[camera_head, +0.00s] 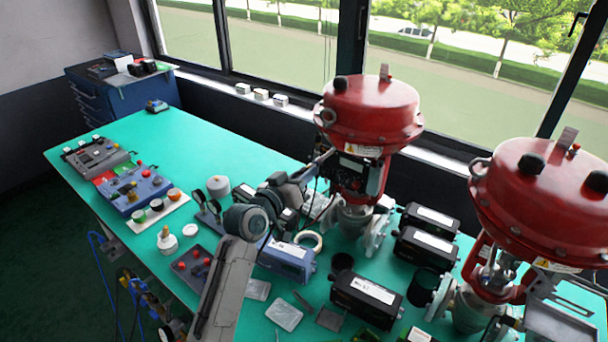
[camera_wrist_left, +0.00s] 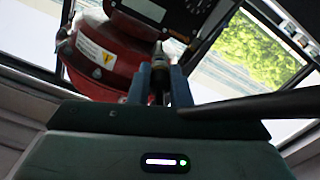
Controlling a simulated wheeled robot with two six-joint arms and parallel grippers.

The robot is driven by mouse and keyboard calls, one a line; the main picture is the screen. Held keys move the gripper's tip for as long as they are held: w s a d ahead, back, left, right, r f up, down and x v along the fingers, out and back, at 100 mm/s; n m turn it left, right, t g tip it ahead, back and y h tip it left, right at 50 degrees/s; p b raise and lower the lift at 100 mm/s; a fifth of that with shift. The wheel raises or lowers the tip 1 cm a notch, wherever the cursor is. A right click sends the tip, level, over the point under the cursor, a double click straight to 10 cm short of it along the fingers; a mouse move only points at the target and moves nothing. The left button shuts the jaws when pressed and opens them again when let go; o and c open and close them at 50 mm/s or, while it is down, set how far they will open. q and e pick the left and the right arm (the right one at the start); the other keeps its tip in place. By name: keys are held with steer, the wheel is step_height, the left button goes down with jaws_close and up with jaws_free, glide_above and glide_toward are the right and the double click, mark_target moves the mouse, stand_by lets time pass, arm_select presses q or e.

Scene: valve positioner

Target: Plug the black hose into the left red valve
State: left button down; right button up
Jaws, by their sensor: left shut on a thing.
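The left red valve (camera_head: 372,115) stands on the green table, with a dark positioner box with gauges (camera_head: 358,172) under its red dome. My left gripper (camera_head: 324,160) is at the left side of that box. In the left wrist view its two blue fingers (camera_wrist_left: 160,85) are shut on the end of the black hose (camera_wrist_left: 270,104). A metal tip (camera_wrist_left: 158,52) points up from between the fingers at the dark box (camera_wrist_left: 175,15). I cannot tell whether the tip touches the box. The red dome (camera_wrist_left: 105,55) is behind the fingers. My right gripper is not in view.
A second red valve (camera_head: 545,200) stands at the right. Black boxes (camera_head: 366,298) and a blue box (camera_head: 288,260) crowd the table in front of the left valve. Control panels (camera_head: 135,188) lie at the left.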

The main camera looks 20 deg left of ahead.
arm_select(q)
steer(key=shift+w+d, duration=0.15)
steer(key=shift+w, duration=0.35)
steer(key=c, duration=1.3)
jaws_free()
steer(key=shift+o, duration=0.2)
